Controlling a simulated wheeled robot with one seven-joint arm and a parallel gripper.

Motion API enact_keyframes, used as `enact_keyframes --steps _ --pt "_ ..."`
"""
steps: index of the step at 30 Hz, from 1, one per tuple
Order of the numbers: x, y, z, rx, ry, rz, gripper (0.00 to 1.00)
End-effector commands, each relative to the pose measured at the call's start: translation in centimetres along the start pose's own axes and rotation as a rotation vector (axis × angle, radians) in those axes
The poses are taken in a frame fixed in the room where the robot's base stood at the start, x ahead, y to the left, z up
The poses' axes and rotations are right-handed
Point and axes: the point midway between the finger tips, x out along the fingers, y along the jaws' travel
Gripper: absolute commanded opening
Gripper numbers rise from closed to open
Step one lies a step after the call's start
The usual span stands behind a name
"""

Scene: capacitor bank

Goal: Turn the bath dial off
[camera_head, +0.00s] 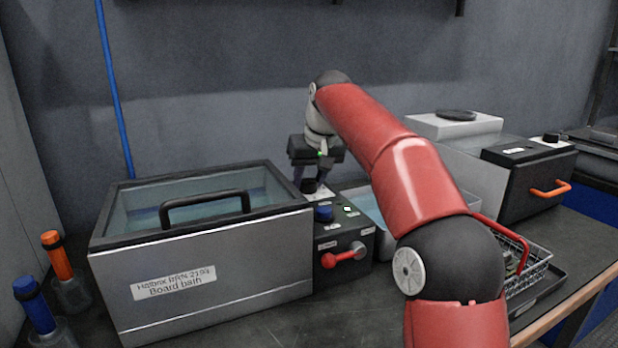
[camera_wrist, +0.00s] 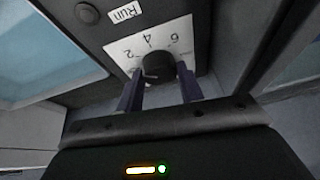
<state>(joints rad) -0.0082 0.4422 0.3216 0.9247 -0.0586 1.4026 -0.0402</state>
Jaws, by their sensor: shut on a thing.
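The bath dial (camera_wrist: 158,66) is a black knob on a white plate with the numbers 2, 4 and 6, shown upside down in the wrist view. My gripper (camera_wrist: 160,74) has its two dark blue fingers on either side of the knob, shut on it. In the head view my gripper (camera_head: 311,180) points down at the top of the dark control box (camera_head: 330,245) beside the board bath (camera_head: 205,275). The knob is mostly hidden there by the fingers. The dial's exact setting cannot be read.
The bath has a black handle (camera_head: 205,205). A wire basket (camera_head: 535,265) and a black box with an orange handle (camera_head: 530,180) stand right. Two bottles stand at left.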

Motion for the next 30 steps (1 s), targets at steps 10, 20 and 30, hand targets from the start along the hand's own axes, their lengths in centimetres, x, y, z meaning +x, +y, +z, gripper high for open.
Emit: enact_keyframes --steps 10,20,30 --pt "0.03 0.22 -0.16 -0.294 -0.018 -0.124 0.14" --pt "0.09 0.22 -0.22 -0.510 -0.034 -0.214 0.14" --pt "0.07 0.20 -0.24 -0.612 -0.041 -0.255 0.14"
